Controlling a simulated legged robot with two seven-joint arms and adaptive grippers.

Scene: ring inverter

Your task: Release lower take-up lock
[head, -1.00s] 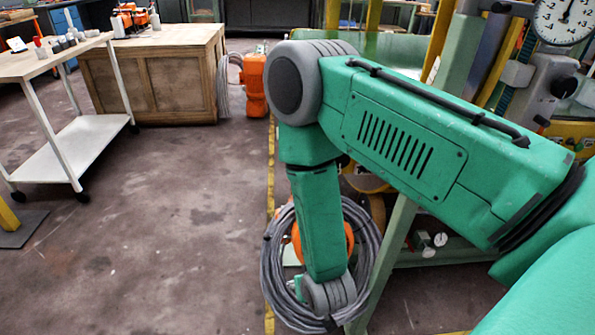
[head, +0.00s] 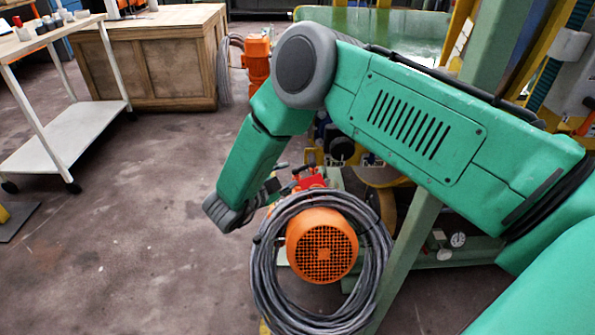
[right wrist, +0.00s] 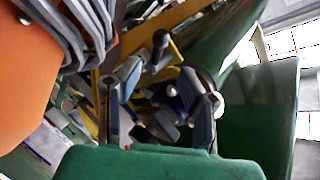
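My right gripper (head: 288,184) is at the end of the green arm, beyond the grey wrist joint, and points right toward the machine. In the right wrist view its two fingers (right wrist: 160,88) stand apart, with dark, blurred parts between and behind them. A black lever with a round end (right wrist: 160,42) shows just beyond the fingers; I cannot tell whether they touch it. In the head view a red part (head: 310,181) with dark handles lies by the fingertips. I cannot tell which part is the lower take-up lock. My left gripper is out of view.
An orange motor (head: 322,246) ringed by a coil of grey cable (head: 262,270) sits just below my gripper; it also fills the left of the wrist view (right wrist: 25,75). A green machine post (head: 408,240) stands at right.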

